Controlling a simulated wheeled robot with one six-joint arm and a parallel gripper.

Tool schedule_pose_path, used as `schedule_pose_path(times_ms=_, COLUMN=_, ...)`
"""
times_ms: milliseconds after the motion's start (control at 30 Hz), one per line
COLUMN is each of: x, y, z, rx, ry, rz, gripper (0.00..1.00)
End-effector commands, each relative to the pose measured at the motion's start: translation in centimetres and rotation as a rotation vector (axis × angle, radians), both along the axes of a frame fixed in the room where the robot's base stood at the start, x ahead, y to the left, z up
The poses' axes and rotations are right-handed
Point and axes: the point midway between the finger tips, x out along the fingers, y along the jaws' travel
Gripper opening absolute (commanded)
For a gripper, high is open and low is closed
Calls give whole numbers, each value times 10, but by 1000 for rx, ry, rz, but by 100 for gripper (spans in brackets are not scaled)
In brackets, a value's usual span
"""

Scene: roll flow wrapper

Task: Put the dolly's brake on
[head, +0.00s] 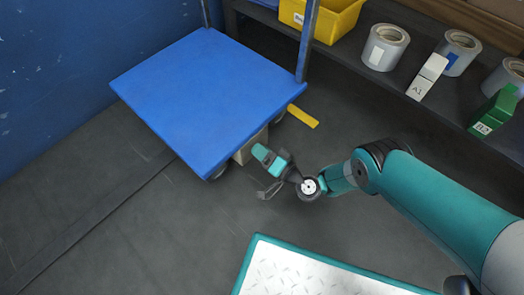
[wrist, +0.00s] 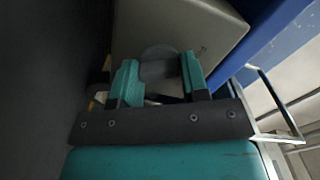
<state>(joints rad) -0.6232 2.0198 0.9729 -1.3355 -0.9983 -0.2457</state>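The dolly (head: 208,98) is a blue flat platform with upright posts, at the upper left in the head view. A yellow pedal-like bar (head: 303,116) sticks out by its right corner, low down; whether this is the brake is not certain. A beige box (head: 248,150) is tucked under the dolly's near edge; it fills the upper middle of the wrist view (wrist: 215,35). My gripper (head: 262,172) is low beside that edge. In the wrist view its teal fingers (wrist: 160,80) are apart, with a grey round piece (wrist: 158,64) on the box between them; contact cannot be told.
A dark shelf (head: 425,110) at the upper right holds a yellow bin (head: 335,18), tape rolls (head: 385,47) and small boxes (head: 493,112). A teal-edged metal plate (head: 310,272) lies at the front. The floor on the left is clear, up to a blue wall (head: 60,80).

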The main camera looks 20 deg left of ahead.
Motion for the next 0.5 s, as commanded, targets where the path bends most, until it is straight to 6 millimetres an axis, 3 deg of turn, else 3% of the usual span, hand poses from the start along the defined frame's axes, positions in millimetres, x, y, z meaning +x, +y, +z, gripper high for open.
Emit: schedule_pose_path(times_ms=500, x=0, y=0, z=-1, rx=59, ry=144, rz=1, gripper=18)
